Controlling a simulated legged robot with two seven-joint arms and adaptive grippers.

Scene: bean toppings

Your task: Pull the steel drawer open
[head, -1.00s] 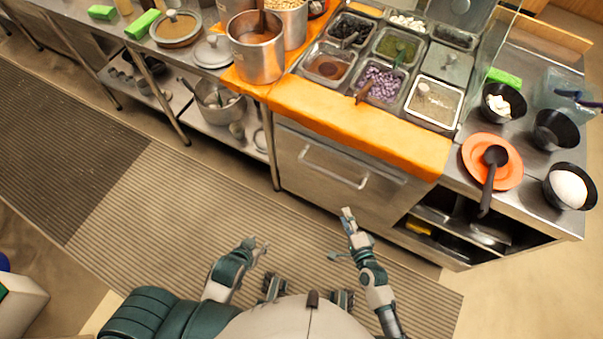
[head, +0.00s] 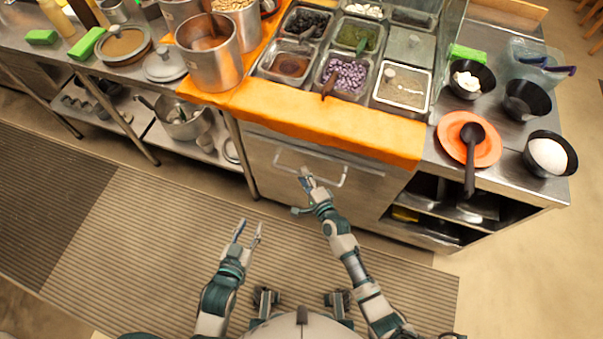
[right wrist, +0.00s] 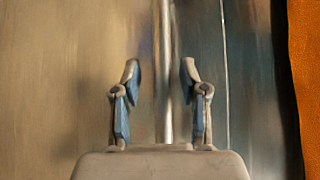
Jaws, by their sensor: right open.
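The steel drawer (head: 372,196) is shut, in the counter front below the orange cloth, in the head view. Its bar handle (head: 287,167) runs across the front. My right gripper (head: 304,181) is at the handle, overlapping the middle of the bar. In the right wrist view the open fingers (right wrist: 160,82) stand on either side of the handle bar (right wrist: 166,60), with gaps on both sides. I cannot tell how deep the bar lies between them. My left gripper (head: 248,232) is open and empty, above the floor mat left of the drawer.
An orange cloth (head: 330,125) hangs over the counter edge above the drawer. Open shelves (head: 440,215) are to the right, and a lower shelf with a pot (head: 183,125) is to the left. The striped mat (head: 140,235) before the counter is clear.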

